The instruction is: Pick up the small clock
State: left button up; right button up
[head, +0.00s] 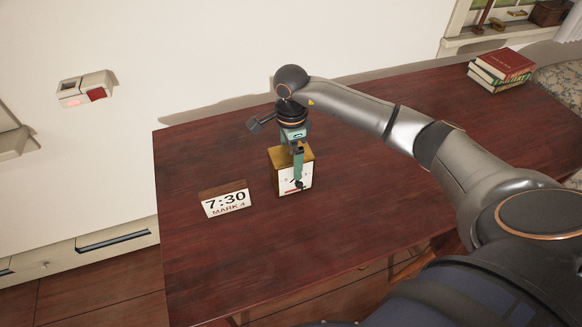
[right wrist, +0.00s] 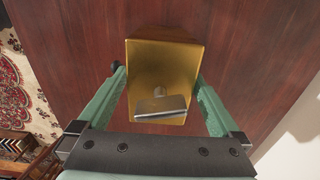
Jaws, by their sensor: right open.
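The small clock (head: 307,175) stands upright on the dark red wooden desk (head: 370,190), with a gold top and a white face. In the right wrist view its gold top (right wrist: 165,62) fills the space between my fingers, with a grey flat piece on it. My right gripper (head: 297,178) points down over the clock and is open. One green finger passes in front of the face and hides part of it; the other finger is hidden in the head view. In the right wrist view the fingers lie on either side of the clock, with small gaps. My left gripper is not in view.
A stack of books (head: 500,70) lies at the far right. The white wall (head: 200,50) rises behind the desk. The desk between clock and books is clear.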

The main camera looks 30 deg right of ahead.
grip_shut()
dwell(0.8)
jog(key=shift+w+r, duration=0.1)
jog(key=shift+r, duration=0.05)
